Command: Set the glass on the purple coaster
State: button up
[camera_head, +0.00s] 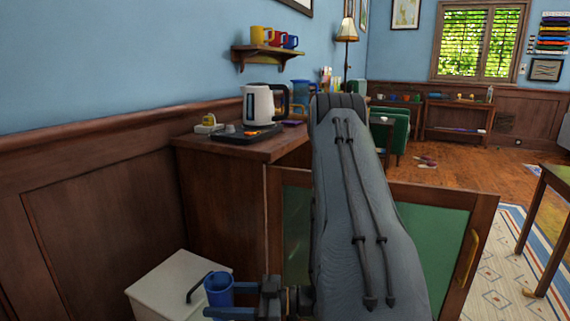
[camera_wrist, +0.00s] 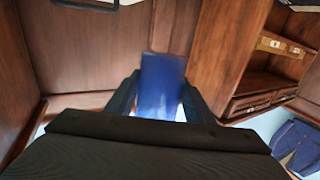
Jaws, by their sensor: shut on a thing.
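A blue glass (camera_head: 219,291) is held upright at the lower left of the head view, in front of the white bin. My gripper (camera_head: 232,299) is shut on it from the right. In the wrist view the glass (camera_wrist: 163,85) stands between my two dark fingers (camera_wrist: 160,105). A small flat purple piece (camera_head: 294,123), which looks like the coaster, lies on the wooden cabinet top (camera_head: 246,146), right of the kettle tray. It is far above and beyond the glass, and partly hard to make out.
A white kettle (camera_head: 264,105) stands on a dark tray (camera_head: 246,134) on the cabinet. The cabinet's green-panelled door (camera_head: 482,222) hangs open behind my arm. A white lidded bin (camera_head: 165,288) stands below the glass. A wall shelf (camera_head: 262,54) holds several mugs.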

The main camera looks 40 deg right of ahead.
aim_at(292, 121)
jog(key=k, duration=0.45)
jog(key=z, duration=0.95)
jog(key=i, duration=0.45)
jog(key=u, duration=0.05)
